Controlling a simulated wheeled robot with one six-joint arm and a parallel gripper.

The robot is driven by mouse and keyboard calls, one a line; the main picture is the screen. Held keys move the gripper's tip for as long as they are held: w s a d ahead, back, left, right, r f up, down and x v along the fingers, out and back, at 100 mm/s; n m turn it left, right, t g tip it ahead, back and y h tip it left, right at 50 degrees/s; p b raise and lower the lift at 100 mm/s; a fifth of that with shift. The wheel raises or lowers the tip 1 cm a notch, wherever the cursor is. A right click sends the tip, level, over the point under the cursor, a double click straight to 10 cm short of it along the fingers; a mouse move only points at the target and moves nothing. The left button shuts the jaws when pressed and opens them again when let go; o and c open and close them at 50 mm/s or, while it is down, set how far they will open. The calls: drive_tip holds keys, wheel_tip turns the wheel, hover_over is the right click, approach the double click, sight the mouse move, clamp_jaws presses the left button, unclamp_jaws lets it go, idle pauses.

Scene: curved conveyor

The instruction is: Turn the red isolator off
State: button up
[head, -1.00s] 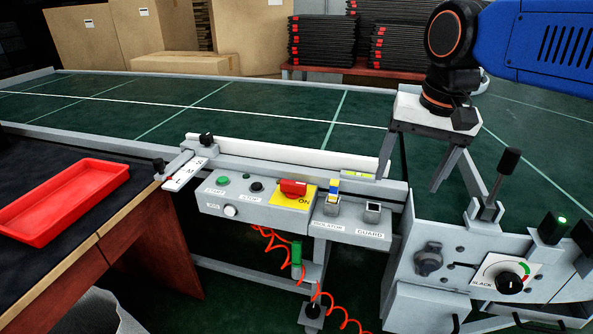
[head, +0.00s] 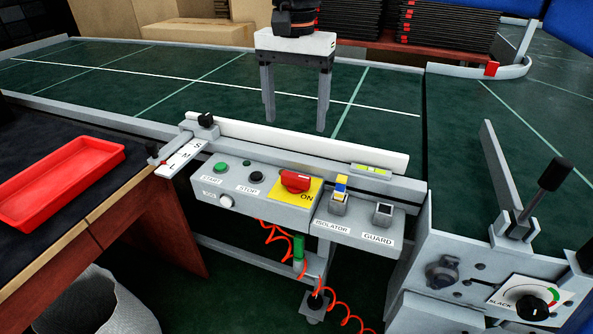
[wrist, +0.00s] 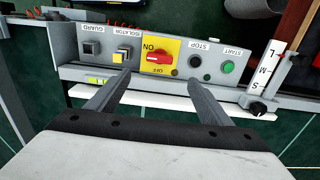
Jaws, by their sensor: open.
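The red isolator knob (head: 295,181) sits on a yellow plate (head: 304,200) on the grey control panel. Its handle lies roughly along the panel, and "ON" is printed at the plate's lower right. In the wrist view the red knob (wrist: 161,59) shows upside down, with "ON" to its left and "OFF" on the edge towards my gripper. My gripper (head: 296,124) is open and empty, fingers pointing down over the green belt behind the panel. In the wrist view its fingertips (wrist: 158,76) lie either side of the knob, apart from it.
A green start button (head: 220,168) and dark stop button (head: 256,177) are left of the knob. A yellow-and-blue piece (head: 340,187) stands at the "ISOLATOR" label, beside the guard switch (head: 383,212). A white rail (head: 300,146) runs behind the panel. A red tray (head: 62,182) is at left.

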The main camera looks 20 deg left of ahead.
sight(296, 175)
wheel_tip(296, 175, down, 16)
drive_tip(key=shift+r, duration=0.15)
idle(0.3)
drive_tip(key=c, duration=1)
